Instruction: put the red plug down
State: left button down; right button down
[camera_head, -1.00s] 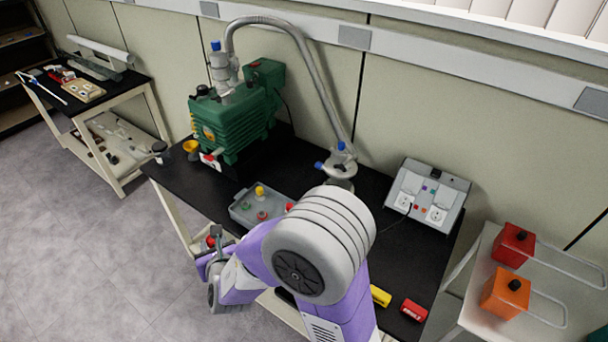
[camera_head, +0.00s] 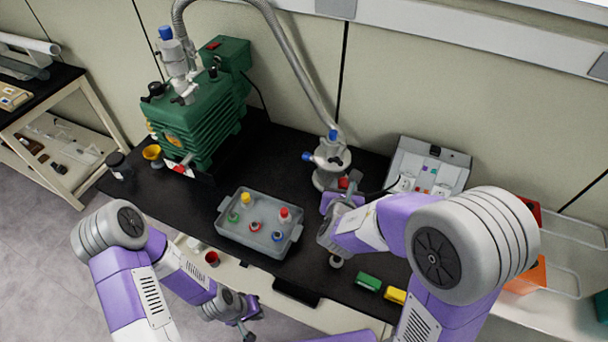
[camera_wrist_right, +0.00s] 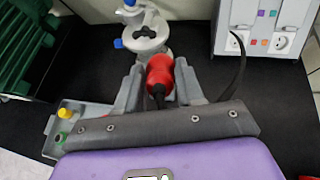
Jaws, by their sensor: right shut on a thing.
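The red plug (camera_wrist_right: 160,74) is between the fingers of my right gripper (camera_wrist_right: 159,82) in the right wrist view, with a dark lower end. My right gripper is shut on it. In the head view only a bit of red (camera_head: 343,183) shows at my right gripper (camera_head: 342,198), above the black table right of the grey tray. The height of the plug above the table is hard to tell. My left gripper (camera_head: 246,328) hangs low in front of the table's front edge, away from the plug; its finger gap is unclear.
The grey tray (camera_head: 222,233) holds several coloured-topped pieces. A metal valve fitting (camera_head: 328,176) with blue caps stands just behind my right gripper. A socket box (camera_head: 425,165) with a dark cable is to the right. Green (camera_head: 368,282) and yellow (camera_head: 395,295) blocks lie in front. The green pump (camera_head: 200,120) stands left.

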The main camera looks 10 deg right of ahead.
jog(key=d+f+m+g+p, duration=0.25)
jog(key=d+m+g, duration=0.5)
jog(key=m, duration=0.45)
jog(key=d+f+m+g+p, duration=0.1)
jog(key=d+f+m+g, duration=0.3)
jog(key=d+m+g, duration=0.6)
jog(key=a+f+m+t+y, duration=0.1)
jog(key=f+m, duration=0.3)
jog(key=m, duration=0.1)
jog(key=w+a+f+m+t+y+p, duration=0.1)
jog(key=a+f+m+y, duration=0.1)
jog(key=f+m, duration=0.3)
jog(key=w+a+f+m+t+y+p, duration=0.1)
jog(key=f+m+y, duration=0.1)
jog(key=f+m, duration=0.3)
jog(key=shift+w+a+f+m+t, duration=0.15)
jog(key=shift+a+m+t, duration=0.2)
jog(key=shift+m, duration=0.45)
